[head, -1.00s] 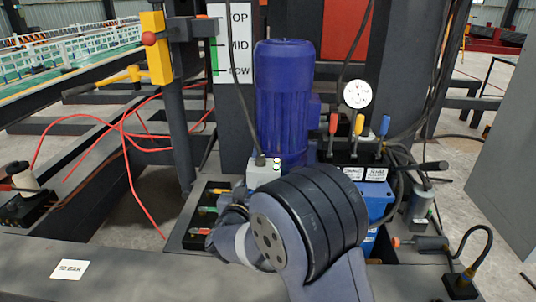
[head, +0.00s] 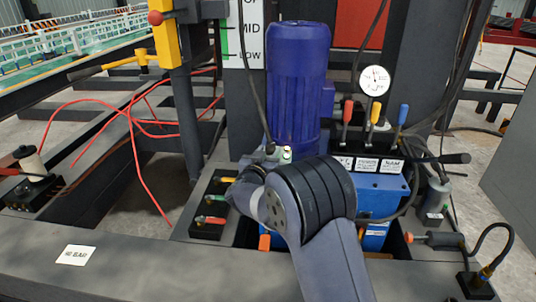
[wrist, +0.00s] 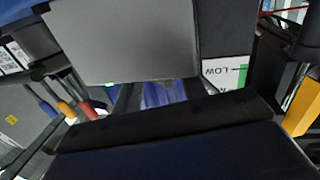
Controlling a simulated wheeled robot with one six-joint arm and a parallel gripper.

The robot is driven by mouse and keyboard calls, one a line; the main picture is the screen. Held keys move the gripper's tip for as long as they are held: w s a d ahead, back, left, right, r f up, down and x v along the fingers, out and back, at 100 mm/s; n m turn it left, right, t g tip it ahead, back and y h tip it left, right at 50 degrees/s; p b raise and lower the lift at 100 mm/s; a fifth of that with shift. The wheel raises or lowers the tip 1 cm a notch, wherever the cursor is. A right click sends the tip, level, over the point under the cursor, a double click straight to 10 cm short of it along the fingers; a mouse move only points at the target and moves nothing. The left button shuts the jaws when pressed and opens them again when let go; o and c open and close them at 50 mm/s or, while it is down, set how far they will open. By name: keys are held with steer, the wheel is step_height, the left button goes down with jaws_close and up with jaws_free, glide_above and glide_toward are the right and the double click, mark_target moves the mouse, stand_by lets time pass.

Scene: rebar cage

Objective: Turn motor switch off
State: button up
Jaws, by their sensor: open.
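The blue motor (head: 297,85) stands upright behind my arm. A small grey box with a green and a pale button (head: 286,153) sits low at its front, partly hidden by my arm; I take it as the motor switch. In the wrist view a large grey face (wrist: 125,40) is very close above my gripper, with a bit of green at its lower edge. My gripper (wrist: 162,92) is open there, its dark fingers apart, with blue showing between them. Contact cannot be told. In the head view my own arm hides the gripper.
Red, yellow and blue levers (head: 374,113) and a gauge (head: 374,80) stand right of the motor. A block of coloured small levers (head: 211,207) lies left of my arm. A yellow post (head: 166,40) and red hoses (head: 130,115) are at left.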

steer(key=shift+w, duration=0.1)
steer(key=shift+c, duration=0.4)
steer(key=c, duration=0.6)
steer(key=shift+d+n+y, duration=0.2)
steer(key=shift+n+y, duration=0.2)
steer(key=shift+y, duration=0.2)
steer(key=shift+d+n+y, duration=0.2)
steer(key=shift+n+y, duration=0.6)
steer(key=shift+y, duration=0.45)
steer(key=shift+d+n+y, duration=0.15)
steer(key=shift+n+y, duration=0.65)
steer(key=shift+y, duration=0.4)
steer(key=shift+d+n+y, duration=0.2)
steer(key=shift+n+y, duration=0.6)
steer(key=shift+y, duration=0.45)
steer(key=shift+w+d+n+g+y+p, duration=0.15)
steer(key=shift+n+g+y+p, duration=0.2)
steer(key=shift+n+y, duration=0.35)
steer(key=shift+s+d+n+g+y+p, duration=0.1)
steer(key=shift+n+g+y+p, duration=0.25)
steer(key=shift+y, duration=0.55)
steer(key=shift+w+d+r+n+g+y+p, duration=0.1)
steer(key=shift+w+n+g+y+p, duration=0.05)
steer(key=shift+n+g+y+p, duration=1.25)
steer(key=shift+y, duration=0.5)
steer(key=o, duration=0.7)
